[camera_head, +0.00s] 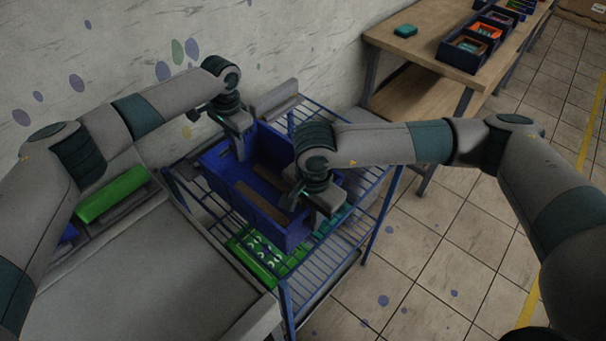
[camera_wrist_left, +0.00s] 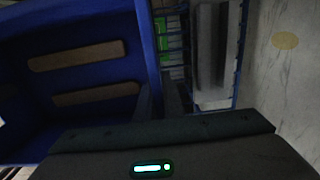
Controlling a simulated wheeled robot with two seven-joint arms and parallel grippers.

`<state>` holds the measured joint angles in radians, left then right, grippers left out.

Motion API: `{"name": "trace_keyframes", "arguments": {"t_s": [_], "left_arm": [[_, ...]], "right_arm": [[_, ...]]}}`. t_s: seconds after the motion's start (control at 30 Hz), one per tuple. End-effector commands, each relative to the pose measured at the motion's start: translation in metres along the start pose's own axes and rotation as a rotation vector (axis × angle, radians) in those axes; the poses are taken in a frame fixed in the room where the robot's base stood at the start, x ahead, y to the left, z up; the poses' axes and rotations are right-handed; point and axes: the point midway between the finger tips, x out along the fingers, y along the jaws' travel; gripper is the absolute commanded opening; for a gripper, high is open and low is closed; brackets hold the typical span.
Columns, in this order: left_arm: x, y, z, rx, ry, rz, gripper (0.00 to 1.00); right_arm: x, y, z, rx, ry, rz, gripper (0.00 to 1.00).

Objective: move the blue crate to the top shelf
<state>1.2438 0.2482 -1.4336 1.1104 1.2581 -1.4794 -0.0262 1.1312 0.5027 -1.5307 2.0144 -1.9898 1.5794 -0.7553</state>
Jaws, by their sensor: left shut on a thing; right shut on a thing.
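The blue crate (camera_head: 238,203) is open-topped, with brown strips on its inside floor, and is over the blue wire shelf (camera_head: 335,243) in the head view. My left gripper (camera_head: 241,153) is shut on its far-left wall. My right gripper (camera_head: 296,199) is shut on its right wall, with the fingertips partly hidden by the wrist. In the left wrist view the crate (camera_wrist_left: 90,25) fills the left side, and the left fingers (camera_wrist_left: 160,97) pinch its rim. I cannot tell whether the crate rests on the wires or hangs just above them.
Green packs (camera_head: 262,257) show at the rack's near side, under the crate. A grey counter (camera_head: 185,265) with a green block (camera_head: 112,193) is at the left. A wooden table (camera_head: 425,42) with bins stands at the upper right. A spotted wall is behind; tiled floor is clear at right.

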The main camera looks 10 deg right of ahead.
Motion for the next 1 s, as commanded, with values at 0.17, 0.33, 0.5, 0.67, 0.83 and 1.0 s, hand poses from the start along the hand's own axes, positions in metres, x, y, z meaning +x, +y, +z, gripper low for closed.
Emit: {"name": "trace_keyframes", "arguments": {"t_s": [0.17,0.33,0.5,0.67,0.83,1.0], "left_arm": [[0.012,0.011,-0.003,0.013,0.0,0.015,0.0],[0.01,0.009,-0.003,0.011,0.0,0.013,0.26],[0.009,0.006,-0.002,0.007,0.0,0.009,0.26],[0.007,0.004,-0.002,0.005,0.001,0.007,0.26],[-0.005,0.004,-0.002,0.004,0.003,0.007,0.26],[-0.029,0.004,-0.002,0.006,0.003,0.006,0.26]], "right_arm": [[0.007,-0.007,-0.002,0.004,0.002,-0.019,0.0],[0.006,-0.005,-0.001,0.003,0.002,-0.014,0.26],[0.007,-0.003,-0.001,0.002,0.002,-0.008,0.26],[0.008,-0.002,-0.001,0.001,0.001,-0.005,0.26],[0.008,-0.001,-0.001,0.001,0.001,-0.004,0.26],[0.008,-0.001,0.0,0.0,0.001,-0.003,0.26]]}}
